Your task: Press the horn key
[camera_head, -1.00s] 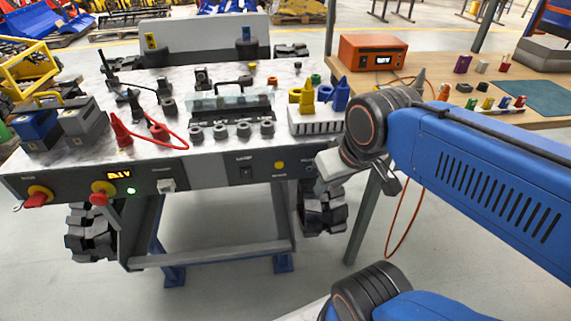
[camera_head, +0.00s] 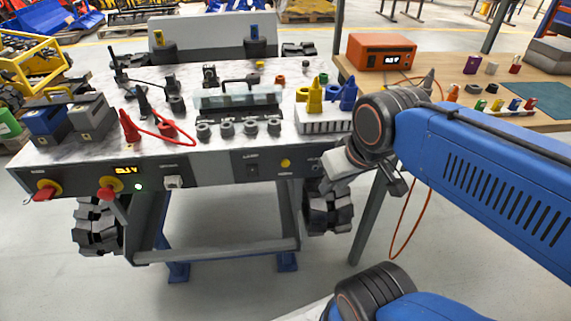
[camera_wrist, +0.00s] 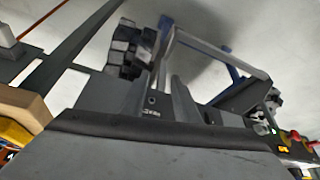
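The dark front panel (camera_head: 215,176) of the tracked carrier holds a black switch (camera_head: 252,169) labelled like "LAMP" and a round yellow button (camera_head: 285,163). The yellow button's label is too small to read, so I cannot tell for sure that it is the horn key. Another control near the panel's right end is partly covered by my gripper (camera_head: 340,168), which hangs just in front of that end, apart from the yellow button. In the wrist view my gripper (camera_wrist: 148,92) shows two grey fingers spread apart, with nothing between them. A small panel control (camera_wrist: 152,101) shows beyond the gap.
Left on the panel are two red knobs (camera_head: 109,188), a lit display (camera_head: 126,170) and a green light (camera_head: 138,187). Several parts crowd the carrier top. A wooden bench (camera_head: 440,88) with an orange box (camera_head: 378,52) stands at the right. A track (camera_head: 328,208) sits below my gripper.

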